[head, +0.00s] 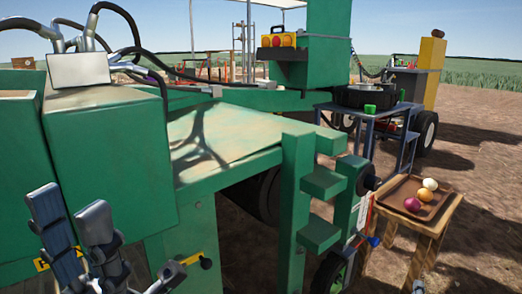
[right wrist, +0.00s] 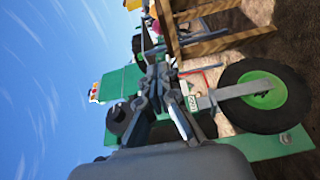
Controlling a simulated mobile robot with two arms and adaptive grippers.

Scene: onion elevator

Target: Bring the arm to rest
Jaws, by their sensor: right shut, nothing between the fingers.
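My left gripper (head: 70,207) is at the lower left of the head view, in front of the green machine. Its two grey fingers point up and stand apart, with nothing between them. My right gripper (right wrist: 160,75) shows in the right wrist view, with its fingers together and nothing held. That view is turned on its side. The right gripper is in the air, with the wooden stand (right wrist: 190,43) and the black wheel with a green hub (right wrist: 262,95) beyond it. A small grey part at the bottom right edge of the head view may belong to it.
The green machine (head: 230,145) fills the left and middle of the head view. A wooden tray (head: 400,187) with a white, an orange and a purple onion is on the stand at the right. A blue metal table (head: 385,107) stands behind. Brown ground at the far right is bare.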

